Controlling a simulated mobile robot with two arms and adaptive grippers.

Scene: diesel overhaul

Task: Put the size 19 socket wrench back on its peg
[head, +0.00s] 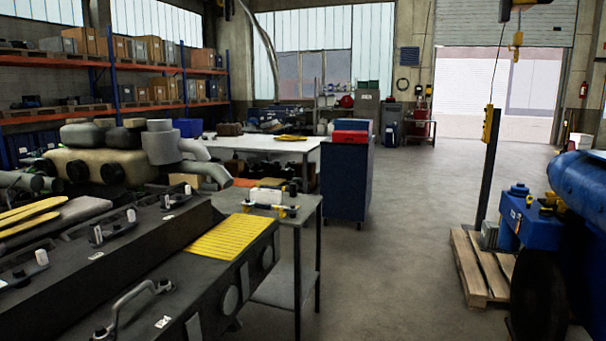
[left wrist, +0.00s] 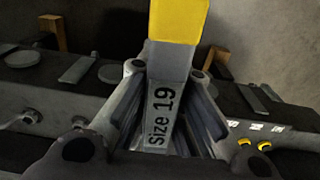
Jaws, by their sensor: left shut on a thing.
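The size 19 socket wrench (left wrist: 162,110) fills the middle of the left wrist view. It has a grey face lettered "Size 19" and a yellow part (left wrist: 178,20) above it, cut off by the top edge. My left gripper (left wrist: 172,74) is shut on the grey part, with one finger on each side. The wrench's lower end is hidden low between the fingers. Neither gripper shows in the head view, and my right gripper is in no view. I cannot pick out a peg for the wrench in either view.
A dark engine block (head: 110,260) with handled covers and a yellow ribbed pad (head: 222,240) fills the lower left. A small metal table (head: 300,215) stands beside it. A blue cabinet (head: 345,180) stands beyond. A pallet (head: 478,265) lies right; the middle floor is clear.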

